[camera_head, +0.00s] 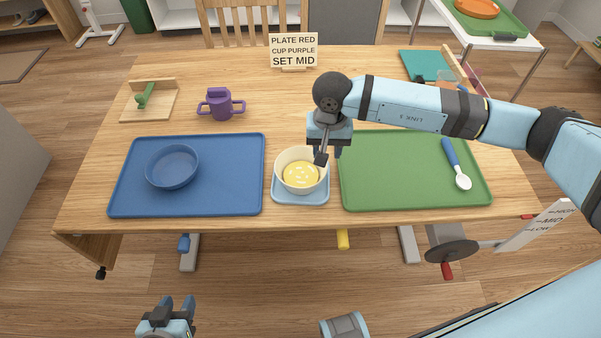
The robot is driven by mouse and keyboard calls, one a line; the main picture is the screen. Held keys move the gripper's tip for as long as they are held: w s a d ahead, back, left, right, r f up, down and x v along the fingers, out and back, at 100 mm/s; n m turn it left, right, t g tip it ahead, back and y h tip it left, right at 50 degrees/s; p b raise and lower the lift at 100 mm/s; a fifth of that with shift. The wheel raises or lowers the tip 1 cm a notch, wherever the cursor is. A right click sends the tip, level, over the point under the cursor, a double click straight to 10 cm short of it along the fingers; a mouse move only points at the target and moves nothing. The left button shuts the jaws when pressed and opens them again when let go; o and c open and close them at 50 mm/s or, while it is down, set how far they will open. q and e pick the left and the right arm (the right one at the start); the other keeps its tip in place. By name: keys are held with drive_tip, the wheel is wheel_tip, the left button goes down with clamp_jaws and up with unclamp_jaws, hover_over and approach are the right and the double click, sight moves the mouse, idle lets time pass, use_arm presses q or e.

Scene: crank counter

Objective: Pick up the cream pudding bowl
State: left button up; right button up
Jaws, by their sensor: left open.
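The cream pudding bowl (284,178), with yellow pudding inside, stands upright on a small light-blue mat (287,198) at the table's front middle. My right gripper (329,156) points down at the bowl's right rim. One dark finger reaches over the inside and the other shows outside to the right, with a gap between them. Whether either finger touches the bowl I cannot tell. My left gripper (178,305) is open and empty, low in front of the table.
A blue tray (230,190) with a blue bowl (172,166) lies left. A green tray (400,180) with a blue-handled spoon (456,165) lies right. A purple cup (220,104) and a sign (294,50) stand behind. A crank (452,250) sticks out below the right front.

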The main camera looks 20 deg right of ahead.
sight(323, 172)
drive_tip(key=f, duration=0.9)
drive_tip(key=shift+a+f, duration=0.15)
drive_tip(key=shift+a, duration=0.05)
clamp_jaws()
